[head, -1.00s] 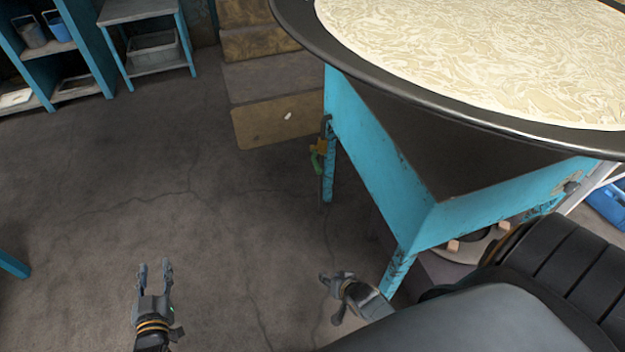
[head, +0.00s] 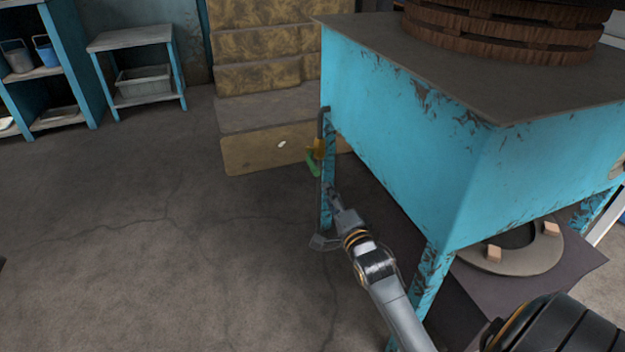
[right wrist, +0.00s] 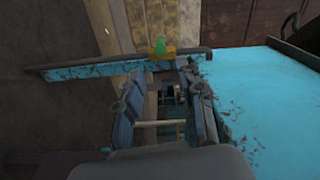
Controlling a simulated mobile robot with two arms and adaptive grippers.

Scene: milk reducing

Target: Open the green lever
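In the right wrist view the right gripper (right wrist: 160,75) is open and empty, apart from the lever. My left gripper is out of view.
The stand's blue legs (head: 432,280) are close to my right arm. Yellowish steps (head: 265,150) rise behind the valve. A small table (head: 130,40) and a blue shelf (head: 70,60) stand at the back left. The floor on the left is clear.

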